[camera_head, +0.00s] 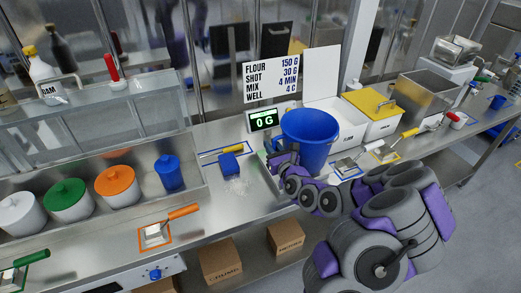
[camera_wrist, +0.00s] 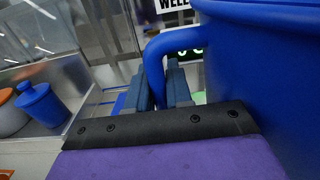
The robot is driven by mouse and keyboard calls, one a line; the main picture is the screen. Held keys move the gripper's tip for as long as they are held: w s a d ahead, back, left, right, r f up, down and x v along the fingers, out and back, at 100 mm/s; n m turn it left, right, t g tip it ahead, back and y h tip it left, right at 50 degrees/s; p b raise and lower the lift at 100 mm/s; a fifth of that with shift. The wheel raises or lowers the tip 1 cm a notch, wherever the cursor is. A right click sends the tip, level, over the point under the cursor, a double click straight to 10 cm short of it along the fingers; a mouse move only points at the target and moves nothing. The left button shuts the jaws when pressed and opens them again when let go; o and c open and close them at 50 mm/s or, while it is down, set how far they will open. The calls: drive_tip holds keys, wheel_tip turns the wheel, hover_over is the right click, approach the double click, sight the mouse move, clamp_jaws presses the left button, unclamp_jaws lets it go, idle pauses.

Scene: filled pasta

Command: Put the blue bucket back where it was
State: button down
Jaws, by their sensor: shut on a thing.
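The blue bucket (camera_head: 309,138) is upright over the right part of the steel counter, in front of the flour bin. It fills the right side of the wrist view (camera_wrist: 275,75). My gripper (camera_head: 288,162) is at the bucket's near left side. In the wrist view my gripper (camera_wrist: 165,85) has its two fingers shut on the bucket's blue side handle. The bucket's base is partly hidden behind my gripper and arm, so I cannot tell whether it touches the surface below. The scale display (camera_head: 264,119) behind it reads 0 G.
The white FLOUR bin (camera_head: 346,128) has its lid raised behind the bucket. A yellow-lidded bin (camera_head: 372,105) stands to its right. Lidded tubs (camera_head: 116,188) stand at the left, with an orange-handled scoop (camera_head: 156,233) in front.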

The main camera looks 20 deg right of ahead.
drive_tip(key=w+f+b, duration=0.2)
drive_tip(key=w+f, duration=0.2)
drive_tip(key=w, duration=0.1)
drive_tip(key=shift+w+a, duration=0.15)
drive_tip(key=shift+a, duration=0.3)
drive_tip(key=c, duration=1.4)
unclamp_jaws()
drive_tip(key=o, duration=0.4)
drive_tip(key=shift+a, duration=0.45)
drive_tip(key=shift+c, duration=0.2)
drive_tip(key=shift+d, duration=0.1)
